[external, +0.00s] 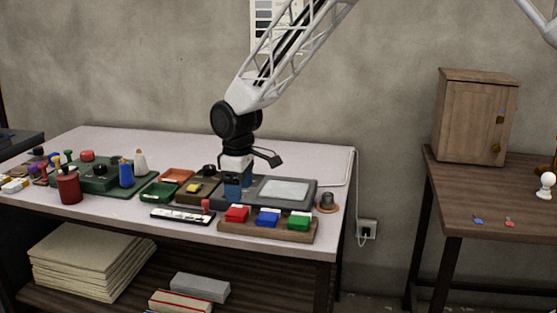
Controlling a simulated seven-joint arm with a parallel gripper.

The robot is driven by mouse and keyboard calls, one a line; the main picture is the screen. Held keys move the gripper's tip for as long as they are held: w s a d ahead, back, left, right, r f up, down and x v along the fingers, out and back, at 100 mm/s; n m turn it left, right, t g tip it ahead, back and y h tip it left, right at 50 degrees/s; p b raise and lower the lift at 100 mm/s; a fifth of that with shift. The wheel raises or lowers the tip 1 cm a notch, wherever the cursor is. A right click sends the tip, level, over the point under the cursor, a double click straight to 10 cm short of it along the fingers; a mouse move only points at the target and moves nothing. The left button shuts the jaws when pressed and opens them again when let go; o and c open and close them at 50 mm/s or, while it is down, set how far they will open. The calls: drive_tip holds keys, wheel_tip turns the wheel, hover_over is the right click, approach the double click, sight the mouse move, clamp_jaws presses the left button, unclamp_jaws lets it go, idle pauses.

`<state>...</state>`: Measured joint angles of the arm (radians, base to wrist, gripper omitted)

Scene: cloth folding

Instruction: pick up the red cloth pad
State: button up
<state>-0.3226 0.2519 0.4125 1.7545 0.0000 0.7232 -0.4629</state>
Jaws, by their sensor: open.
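The red pad (237,214) sits at the left end of a wooden holder (250,231) near the table's front edge. A blue pad (268,216) and a green pad (299,220) sit in the same holder to its right. My gripper (236,186) is open and points down, above and slightly behind the red pad. It appears apart from the pad, though the depth is hard to judge. The fingertips are small and partly blend with the things behind them.
A grey tray with a pale panel (284,190) lies behind the holder. The table's back right is clear.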

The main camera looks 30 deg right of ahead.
sight(239, 211)
drive_tip(key=shift+f, duration=0.5)
drive_tip(key=shift+w+f, duration=0.15)
drive_tip(key=shift+f, duration=1.2)
drive_tip(key=shift+w+f, duration=0.1)
drive_tip(key=shift+f, duration=1.2)
drive_tip(key=shift+c, duration=0.4)
drive_tip(key=c, duration=0.6)
drive_tip(key=shift+r, duration=0.15)
